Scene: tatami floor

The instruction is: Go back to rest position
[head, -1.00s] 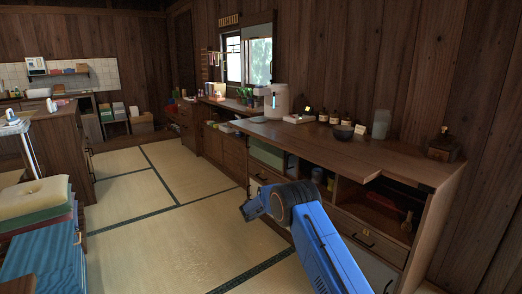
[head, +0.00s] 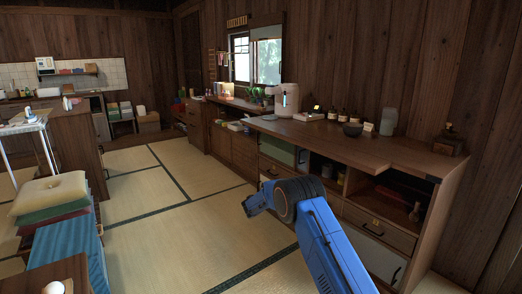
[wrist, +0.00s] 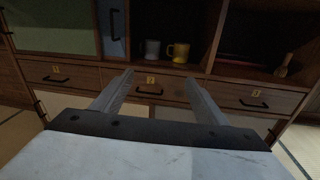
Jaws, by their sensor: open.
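My blue arm reaches up from the bottom of the head view, with its end folded over in front of the wooden cabinet (head: 400,238). The fingertips cannot be made out in the head view. In the wrist view my gripper (wrist: 160,92) shows two grey fingers set wide apart, with nothing between them. Beyond them is the cabinet front, with drawers (wrist: 150,84) and open shelves. A yellow mug (wrist: 179,52) and a grey mug (wrist: 152,49) stand on a shelf, apart from the fingers.
Stacked cushions (head: 52,192) stand at the left, beside a white-legged table (head: 22,128). The tatami floor (head: 165,215) is clear between them.

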